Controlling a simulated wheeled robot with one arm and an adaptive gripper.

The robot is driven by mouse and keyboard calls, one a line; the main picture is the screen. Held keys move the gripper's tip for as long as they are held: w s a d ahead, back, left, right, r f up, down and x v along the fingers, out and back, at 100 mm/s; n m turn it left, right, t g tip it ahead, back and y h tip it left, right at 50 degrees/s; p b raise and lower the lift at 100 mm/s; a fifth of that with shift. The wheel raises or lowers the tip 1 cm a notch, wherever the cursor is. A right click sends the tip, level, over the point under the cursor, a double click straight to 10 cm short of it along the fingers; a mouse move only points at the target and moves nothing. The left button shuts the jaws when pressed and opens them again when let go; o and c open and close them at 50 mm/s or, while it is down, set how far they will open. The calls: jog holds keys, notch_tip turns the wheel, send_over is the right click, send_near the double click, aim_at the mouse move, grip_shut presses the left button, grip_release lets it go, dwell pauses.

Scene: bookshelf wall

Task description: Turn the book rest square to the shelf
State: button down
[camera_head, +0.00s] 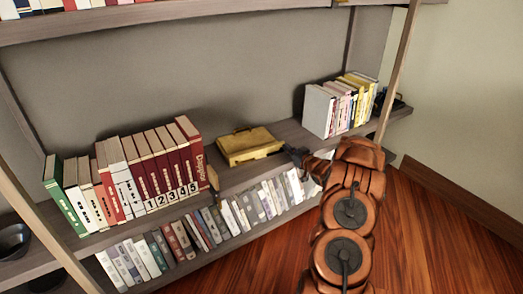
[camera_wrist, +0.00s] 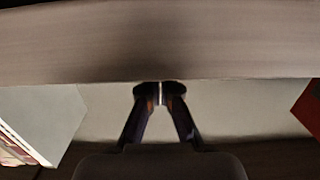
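A yellow, box-like piece (camera_head: 248,145), which I take to be the book rest, lies on the middle shelf between two groups of books in the head view. Its long side runs roughly along the shelf; I cannot tell its exact angle. My gripper (camera_head: 297,155) is at its right end near the shelf's front edge; whether they touch is unclear. In the wrist view the gripper's fingertips (camera_wrist: 161,93) are together with only a thin bright line between them, and nothing held shows. I cannot make out the yellow piece in the wrist view.
Large red numbered volumes (camera_head: 160,165) stand left of the yellow piece. Grey, pink and yellow books (camera_head: 342,105) stand to the right, with a dark object (camera_head: 396,101) beyond. A lower row of books (camera_head: 240,215) sits beneath. Bare shelf shows between the yellow piece and right-hand books.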

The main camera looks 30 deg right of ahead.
jog(key=shift+w+p, duration=0.55)
jog(key=shift+w, duration=0.65)
dwell(0.5)
jog(key=shift+s+p, duration=0.65)
jog(key=shift+s, duration=1.35)
jog(key=s+r, duration=0.1)
jog(key=s, duration=1.1)
jog(key=shift+a, duration=0.15)
jog(key=shift+r, duration=0.1)
